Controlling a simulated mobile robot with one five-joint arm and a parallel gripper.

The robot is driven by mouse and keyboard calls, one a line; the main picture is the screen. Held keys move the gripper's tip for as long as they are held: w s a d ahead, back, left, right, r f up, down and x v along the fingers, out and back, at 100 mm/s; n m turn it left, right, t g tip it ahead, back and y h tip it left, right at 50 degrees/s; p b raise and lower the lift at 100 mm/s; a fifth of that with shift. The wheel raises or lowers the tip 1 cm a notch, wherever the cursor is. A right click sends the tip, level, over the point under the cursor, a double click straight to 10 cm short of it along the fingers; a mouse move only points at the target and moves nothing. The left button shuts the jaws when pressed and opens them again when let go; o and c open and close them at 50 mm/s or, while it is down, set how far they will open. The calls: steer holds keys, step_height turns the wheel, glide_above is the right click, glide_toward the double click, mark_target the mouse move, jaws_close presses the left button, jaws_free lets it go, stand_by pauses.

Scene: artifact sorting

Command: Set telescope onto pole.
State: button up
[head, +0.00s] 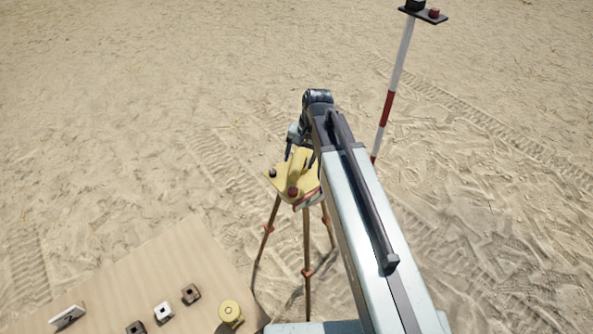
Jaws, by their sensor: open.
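The red-and-white pole (388,108) stands in the sand at the upper right, slightly tilted in the picture. My gripper (292,143) is at the end of my arm, just above and behind the yellow head. It is open, and its fingers are small and partly hidden by the arm. I cannot tell whether it touches the head.
A sandy-coloured table (130,280) at the lower left holds several small blocks (163,311), a yellow round piece (230,312) and a number card (67,316). Open sand lies between the tripod and the pole.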

mark_target(297, 166)
steer(key=f+b, duration=0.2)
steer(key=a+f+b, duration=0.1)
steer(key=f, duration=0.2)
steer(key=shift+b, duration=0.4)
steer(key=shift+r, duration=0.1)
steer(key=shift+r, duration=0.1)
jaws_close()
